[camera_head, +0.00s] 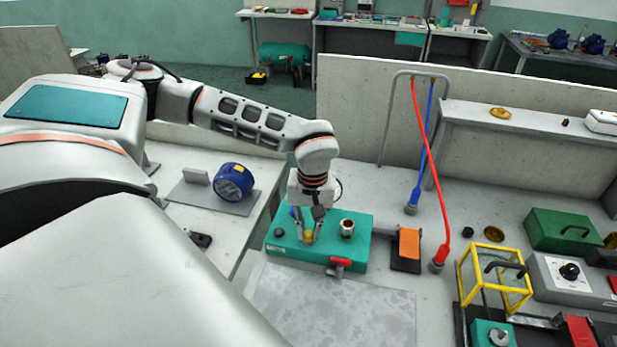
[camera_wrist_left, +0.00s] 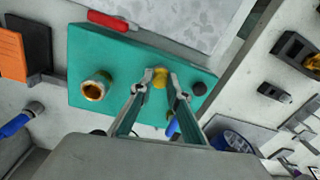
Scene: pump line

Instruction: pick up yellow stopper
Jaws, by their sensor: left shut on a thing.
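The yellow stopper (camera_head: 309,236) is at the top of a teal block (camera_head: 345,256) on the bench. My left gripper (camera_head: 308,238) points down over the block with its fingertips at the stopper. In the left wrist view the left gripper (camera_wrist_left: 160,82) is shut on the yellow stopper (camera_wrist_left: 160,76). I cannot tell whether the stopper is clear of the block's top. My right gripper is not in view.
A brass fitting (camera_head: 347,228) and a black knob (camera_head: 279,232) stand on the block beside the gripper. A red handle (camera_head: 340,263) is on its front. An orange and black piece (camera_head: 407,246) lies right, near a red hose (camera_head: 428,150). A grey mat (camera_head: 330,305) lies in front.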

